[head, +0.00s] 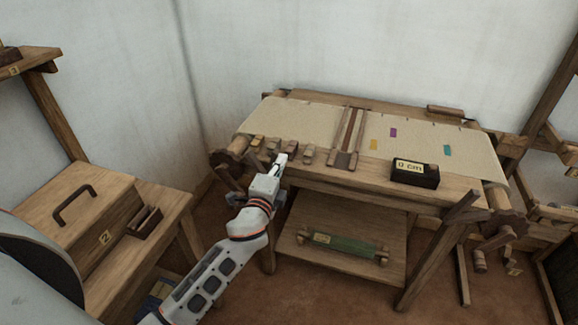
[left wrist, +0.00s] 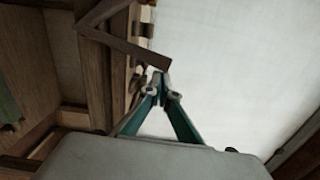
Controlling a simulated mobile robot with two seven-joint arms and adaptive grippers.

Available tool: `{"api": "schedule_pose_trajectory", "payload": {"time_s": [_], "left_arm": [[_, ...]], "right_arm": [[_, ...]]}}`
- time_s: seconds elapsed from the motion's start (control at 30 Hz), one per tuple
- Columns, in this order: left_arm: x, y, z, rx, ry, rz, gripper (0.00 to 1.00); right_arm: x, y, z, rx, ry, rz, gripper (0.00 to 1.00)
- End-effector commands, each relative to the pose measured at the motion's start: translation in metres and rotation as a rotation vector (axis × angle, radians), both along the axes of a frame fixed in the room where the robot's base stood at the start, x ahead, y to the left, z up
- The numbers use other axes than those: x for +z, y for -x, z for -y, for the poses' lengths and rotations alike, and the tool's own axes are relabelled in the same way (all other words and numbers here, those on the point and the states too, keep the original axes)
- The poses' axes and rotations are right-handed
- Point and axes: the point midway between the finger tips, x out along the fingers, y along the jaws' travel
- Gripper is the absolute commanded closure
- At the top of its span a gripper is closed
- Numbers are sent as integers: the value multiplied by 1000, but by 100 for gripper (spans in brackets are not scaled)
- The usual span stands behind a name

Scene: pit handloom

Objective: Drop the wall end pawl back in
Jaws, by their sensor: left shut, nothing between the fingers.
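The loom's cloth beam ends in a toothed wooden wheel (head: 229,165) at the left, near the room corner, and in another (head: 501,229) at the right. I cannot make out for certain which small part is the wall end pawl. My left gripper (head: 281,159) is shut and empty over the loom's front left edge, right of the left wheel. In the left wrist view its fingertips (left wrist: 164,85) meet just below an angled dark wooden bar (left wrist: 140,49). I cannot tell whether they touch it. My right gripper is out of view.
Several small wooden blocks (head: 294,151) line the front left of the cream cloth (head: 405,140). A dark box labelled "0 cm" (head: 414,174) sits front right. A shelf (head: 300,255) below holds a green roller (head: 340,246). A lidded wooden box (head: 75,210) stands on the left bench.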

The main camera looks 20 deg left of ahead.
Motion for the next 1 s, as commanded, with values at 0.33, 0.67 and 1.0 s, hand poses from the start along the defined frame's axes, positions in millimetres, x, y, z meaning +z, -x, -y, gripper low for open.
{"api": "schedule_pose_trajectory", "payload": {"time_s": [0.33,0.67,1.0], "left_arm": [[14,3,-36,2,291,23,100],[14,4,-56,1,449,35,100],[12,5,-63,2,493,37,100]], "right_arm": [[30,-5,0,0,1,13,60],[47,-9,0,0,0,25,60],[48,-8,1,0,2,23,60]]}}
